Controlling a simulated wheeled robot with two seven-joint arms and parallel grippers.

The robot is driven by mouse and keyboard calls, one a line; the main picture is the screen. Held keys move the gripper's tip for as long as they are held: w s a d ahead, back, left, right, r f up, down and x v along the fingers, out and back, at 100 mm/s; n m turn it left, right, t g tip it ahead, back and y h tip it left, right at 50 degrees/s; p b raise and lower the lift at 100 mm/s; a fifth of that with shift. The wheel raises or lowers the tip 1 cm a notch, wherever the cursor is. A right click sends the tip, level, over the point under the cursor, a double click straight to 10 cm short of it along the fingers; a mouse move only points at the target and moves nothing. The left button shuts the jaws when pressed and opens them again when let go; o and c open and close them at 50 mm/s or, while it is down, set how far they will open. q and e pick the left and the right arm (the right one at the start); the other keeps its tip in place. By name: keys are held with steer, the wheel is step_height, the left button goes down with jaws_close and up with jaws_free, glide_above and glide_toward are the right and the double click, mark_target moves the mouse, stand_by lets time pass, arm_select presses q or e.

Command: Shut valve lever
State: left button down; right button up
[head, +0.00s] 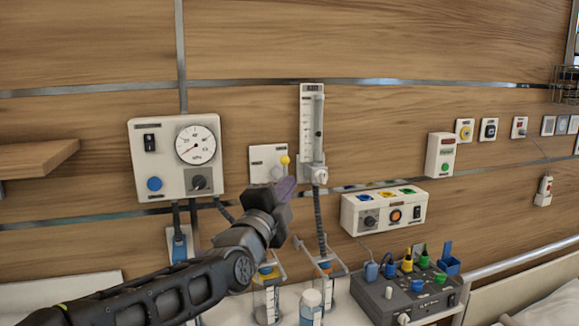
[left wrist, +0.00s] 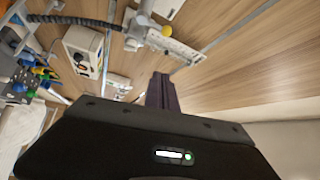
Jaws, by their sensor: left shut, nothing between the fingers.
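The valve is a white wall plate (head: 260,155) with a lever that ends in a yellow knob (head: 285,160). The plate is mounted between the gauge panel and the flowmeter. In the left wrist view the yellow knob (left wrist: 168,31) shows near the top, beyond the fingers, on the white plate (left wrist: 185,47). My left gripper (head: 288,186) is shut and empty, just below and in front of the knob, with a gap showing in the left wrist view (left wrist: 160,76). It hides the lower part of the plate in the head view. My right gripper is not in view.
A gauge panel (head: 148,186) hangs to the left. The flowmeter (head: 312,130) stands close on the right, its corrugated hose (head: 321,222) hanging down. A control box (head: 384,212) and a device with coloured plugs (head: 400,300) are lower right. Bottles (head: 311,305) stand below my gripper.

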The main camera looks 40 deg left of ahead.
mark_target(285, 171)
arm_select(q)
steer(key=shift+w, duration=0.1)
steer(key=w+a+r+p, duration=0.1)
steer(key=w+a+p, duration=0.2)
steer(key=w+a, duration=0.3)
steer(key=x, duration=0.3)
steer(key=shift+w+f+p, duration=0.25)
steer(key=shift+w+p, duration=0.1)
steer(key=shift+d, duration=0.15)
